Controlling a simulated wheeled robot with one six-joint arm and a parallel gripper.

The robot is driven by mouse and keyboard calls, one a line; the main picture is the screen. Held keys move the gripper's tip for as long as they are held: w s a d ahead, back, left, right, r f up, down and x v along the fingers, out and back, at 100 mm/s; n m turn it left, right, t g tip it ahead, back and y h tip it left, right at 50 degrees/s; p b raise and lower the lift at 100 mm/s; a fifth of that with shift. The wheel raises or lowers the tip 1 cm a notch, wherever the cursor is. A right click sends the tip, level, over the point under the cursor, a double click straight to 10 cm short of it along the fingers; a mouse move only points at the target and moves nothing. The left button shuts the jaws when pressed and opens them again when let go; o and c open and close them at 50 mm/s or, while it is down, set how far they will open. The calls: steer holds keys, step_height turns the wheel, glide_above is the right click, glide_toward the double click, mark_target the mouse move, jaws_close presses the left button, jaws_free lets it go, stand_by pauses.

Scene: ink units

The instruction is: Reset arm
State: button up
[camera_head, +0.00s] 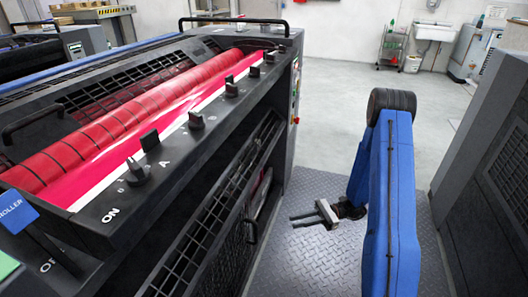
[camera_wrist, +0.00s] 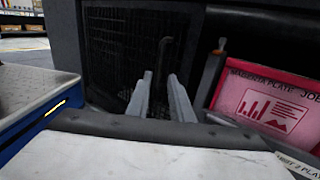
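My gripper (camera_head: 292,222) hangs low over the metal tread floor, to the right of the ink unit and to the left of my blue arm. In the wrist view its two grey fingers (camera_wrist: 160,77) stand apart with nothing visible between them. They point toward a dark grille panel (camera_wrist: 125,50) with a dark upright handle (camera_wrist: 163,58) behind the fingertips. I cannot tell how far the fingertips are from the handle. My blue arm (camera_head: 390,200) is bent, with its dark joint raised at the top.
The ink unit has a magenta roller (camera_head: 130,108) and a row of black levers, including a lever (camera_head: 196,120). A pink card marked "MAGENTA PLATE" (camera_wrist: 265,108) is right of the fingers. A dark machine (camera_head: 490,180) stands right of my arm. Tread floor (camera_head: 315,255) is clear.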

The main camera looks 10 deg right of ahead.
steer(key=s+a+r+n+g+h, duration=0.2)
steer(key=s+r+n+h, duration=0.35)
steer(key=r, duration=0.45)
steer(key=s+a+r+n+g+h, duration=0.1)
steer(key=s+r+n+h, duration=0.4)
steer(key=r, duration=0.4)
steer(key=s+d+r+n+t+h, duration=0.2)
steer(key=s+r+n+t+h, duration=0.1)
steer(key=s+r, duration=0.4)
steer(key=s+d+r+n+t+h, duration=0.2)
steer(key=s+r+n+t+h, duration=0.1)
steer(key=s+r+t, duration=0.3)
steer(key=shift+s+d+r+n+h, duration=0.35)
steer(key=shift+s+r+h, duration=0.4)
steer(key=shift+s+r, duration=0.45)
steer(key=shift+s+f, duration=0.15)
stand_by(0.9)
